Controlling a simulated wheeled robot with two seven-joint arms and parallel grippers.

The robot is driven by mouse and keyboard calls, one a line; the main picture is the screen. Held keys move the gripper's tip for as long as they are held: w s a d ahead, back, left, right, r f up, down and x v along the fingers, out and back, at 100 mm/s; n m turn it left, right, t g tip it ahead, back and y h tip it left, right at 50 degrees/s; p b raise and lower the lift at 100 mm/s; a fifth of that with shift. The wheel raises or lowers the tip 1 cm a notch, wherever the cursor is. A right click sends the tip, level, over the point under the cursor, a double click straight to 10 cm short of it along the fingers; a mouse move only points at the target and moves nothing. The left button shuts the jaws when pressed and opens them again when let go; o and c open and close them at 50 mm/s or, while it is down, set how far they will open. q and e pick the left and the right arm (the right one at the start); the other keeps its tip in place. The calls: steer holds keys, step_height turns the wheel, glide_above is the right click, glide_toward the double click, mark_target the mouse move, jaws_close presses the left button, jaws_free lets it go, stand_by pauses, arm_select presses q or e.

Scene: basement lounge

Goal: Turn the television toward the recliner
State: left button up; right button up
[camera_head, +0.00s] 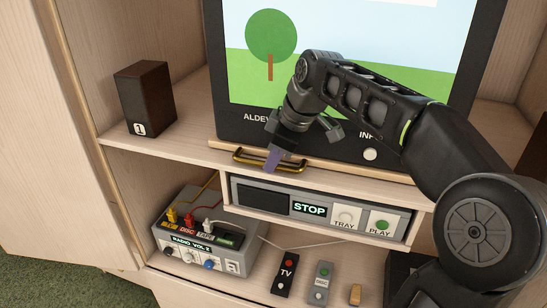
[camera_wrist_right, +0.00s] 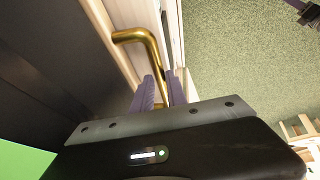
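The television (camera_head: 350,75), with a dark frame and a bright picture of a tree, stands on a wooden board in the cabinet. In the right wrist view its dark frame (camera_wrist_right: 50,55) and green screen corner are at left. A brass handle (camera_head: 240,155) sits at the board's front edge, below the television. My right gripper (camera_head: 272,160) reaches down to it. In the right wrist view the purple fingers (camera_wrist_right: 160,92) are close together, with the brass bar (camera_wrist_right: 150,42) running between them; they look shut on it. My left gripper and the recliner are not in view.
A dark speaker (camera_head: 146,97) marked 1 stands left of the television. Below are a disc player (camera_head: 270,198) showing STOP, a grey radio box (camera_head: 195,250) with plugs, and remotes (camera_head: 285,275). Green carpet (camera_wrist_right: 240,60) lies in front.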

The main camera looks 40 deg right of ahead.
jaws_close()
stand_by(1.0)
